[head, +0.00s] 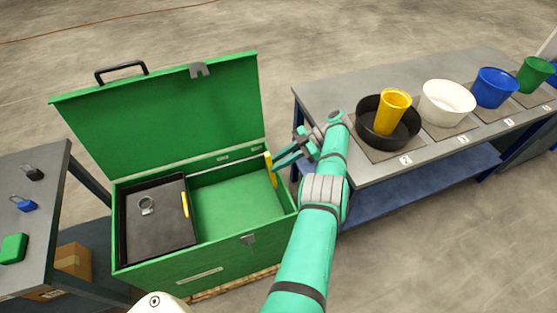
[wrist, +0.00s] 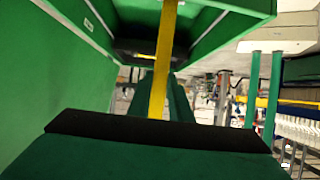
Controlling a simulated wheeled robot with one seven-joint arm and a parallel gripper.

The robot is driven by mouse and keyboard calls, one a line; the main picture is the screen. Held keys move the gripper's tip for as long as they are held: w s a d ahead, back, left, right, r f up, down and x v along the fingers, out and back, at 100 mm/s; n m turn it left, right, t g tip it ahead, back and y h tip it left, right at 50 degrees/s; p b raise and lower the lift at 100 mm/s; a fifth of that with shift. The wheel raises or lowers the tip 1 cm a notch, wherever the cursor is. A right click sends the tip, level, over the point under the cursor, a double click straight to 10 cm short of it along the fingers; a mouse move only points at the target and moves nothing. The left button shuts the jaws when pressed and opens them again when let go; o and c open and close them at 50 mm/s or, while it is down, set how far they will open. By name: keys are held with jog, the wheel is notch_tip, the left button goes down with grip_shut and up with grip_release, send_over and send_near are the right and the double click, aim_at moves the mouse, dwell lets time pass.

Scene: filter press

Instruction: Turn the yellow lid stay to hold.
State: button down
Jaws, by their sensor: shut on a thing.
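The green chest (head: 180,275) stands with its lid (head: 165,110) raised and leaning back. The yellow lid stay (head: 269,165) is at the chest's right end, near the back corner, and looks close to upright. My gripper (head: 275,164) reaches it from the right and is shut on it. In the wrist view the yellow stay (wrist: 163,60) runs up from behind the dark edge of a finger (wrist: 165,131). Its lower part is hidden there. I cannot tell whether its upper end touches the lid.
A black tray (head: 140,245) with a yellow handle and a grey ring fills the chest's left half. A grey bench (head: 320,95) at right holds a black bowl (head: 370,135), a yellow cup and several other containers. A table (head: 35,190) with padlocks stands at left.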

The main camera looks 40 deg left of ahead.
jog(key=shift+w+d+r, duration=0.15)
jog(key=shift+w+r, duration=0.05)
jog(key=shift+w, duration=0.3)
jog(key=shift+s, duration=0.1)
jog(key=c, duration=1.6)
grip_release()
jog(key=shift+s, duration=0.1)
